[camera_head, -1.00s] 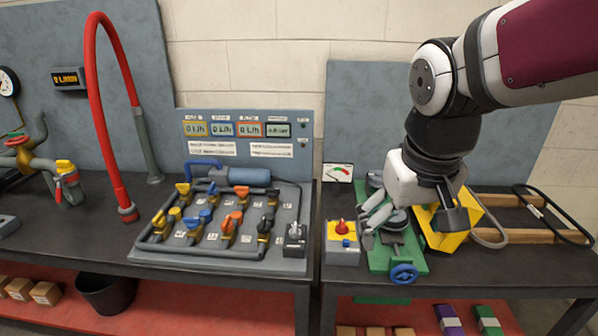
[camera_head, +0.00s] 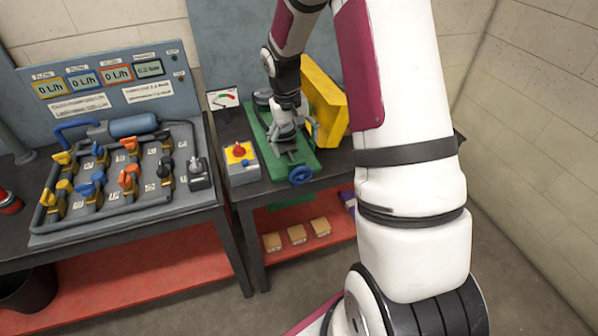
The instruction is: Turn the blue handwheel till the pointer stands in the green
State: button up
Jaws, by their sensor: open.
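The blue handwheel (camera_head: 300,174) is at the near end of a green machine base (camera_head: 262,137) on the right table. My gripper (camera_head: 287,143) is open and points down over the grey part in the middle of the green base, behind the handwheel and apart from it. Whether its fingers touch the grey part, I cannot tell. A dial (camera_head: 224,98) with a white face and a green and red arc stands behind, left of the green base. Its pointer is too small to read.
A yellow box with a red knob (camera_head: 240,160) stands just left of the green base. A yellow angled block (camera_head: 324,103) is close on the right. The valve panel (camera_head: 118,178) fills the left table. My own arm covers the right table's right part.

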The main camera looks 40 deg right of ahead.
aim_at(302, 184)
jog(key=f, duration=0.4)
jog(key=d+f, duration=0.1)
jog(key=f, duration=0.4)
jog(key=f+p, duration=0.1)
jog(key=f, duration=0.4)
jog(key=shift+s+d, duration=0.25)
jog(key=shift+d, duration=0.1)
jog(key=shift+r, duration=0.1)
jog(key=c, duration=1.2)
